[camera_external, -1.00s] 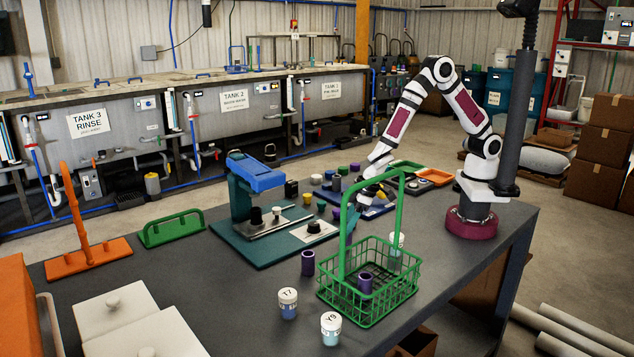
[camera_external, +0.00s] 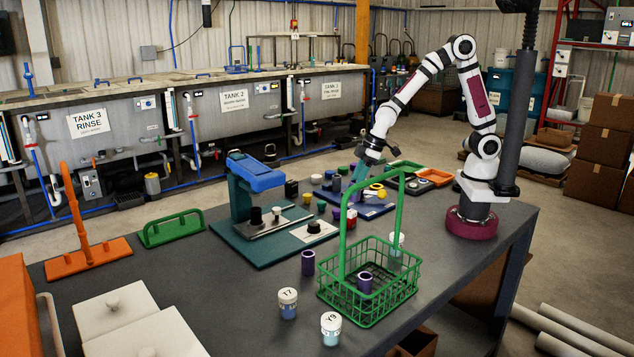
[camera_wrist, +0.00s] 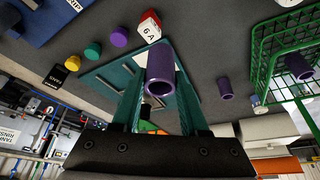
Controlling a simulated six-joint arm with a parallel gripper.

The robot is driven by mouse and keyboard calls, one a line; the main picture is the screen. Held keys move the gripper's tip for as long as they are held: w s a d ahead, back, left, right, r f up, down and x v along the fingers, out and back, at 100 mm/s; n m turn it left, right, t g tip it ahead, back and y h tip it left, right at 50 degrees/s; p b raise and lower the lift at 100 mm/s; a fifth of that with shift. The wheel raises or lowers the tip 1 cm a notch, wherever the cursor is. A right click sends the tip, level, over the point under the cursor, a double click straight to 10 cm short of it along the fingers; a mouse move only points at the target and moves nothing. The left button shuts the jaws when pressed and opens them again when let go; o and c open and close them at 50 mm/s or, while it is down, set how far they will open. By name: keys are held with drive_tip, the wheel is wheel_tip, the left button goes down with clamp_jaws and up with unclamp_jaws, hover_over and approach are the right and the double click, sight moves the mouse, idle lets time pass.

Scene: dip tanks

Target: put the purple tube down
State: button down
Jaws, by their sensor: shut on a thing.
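My gripper (camera_external: 362,172) has teal fingers and hangs over the far right part of the dark workbench, behind the basket handle. In the wrist view my gripper (camera_wrist: 160,85) is shut on a purple tube (camera_wrist: 161,68), its open end facing the camera. In the external view the held tube is small and hard to make out. A second purple tube (camera_external: 308,263) stands on the bench left of the green basket (camera_external: 388,318), and a third (camera_external: 365,282) is in the basket. These two also show at the right of the wrist view.
A red and white block (camera_wrist: 149,27) marked "6 A" and several coloured caps lie near the blue tray (camera_external: 376,212). A blue-topped press (camera_external: 255,175) stands left of them. Two labelled jars (camera_external: 288,303) stand before the basket.

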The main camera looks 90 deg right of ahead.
drive_tip(key=a+n+g+y, duration=0.2)
drive_tip(key=a+n+y, duration=0.1)
drive_tip(key=a+n, duration=0.45)
drive_tip(key=n+g, duration=0.3)
drive_tip(key=n, duration=0.8)
hover_over(374, 288)
drive_tip(key=d, duration=0.3)
drive_tip(key=shift+m, duration=0.25)
drive_tip(key=f, duration=0.5)
drive_tip(key=shift+w+a+f, duration=0.2)
drive_tip(key=shift+f, duration=0.1)
drive_tip(key=shift+a+f, duration=0.2)
drive_tip(key=shift+f, duration=1.95)
drive_tip(key=shift+f, duration=0.1)
drive_tip(key=shift+c, duration=2.1)
unclamp_jaws()
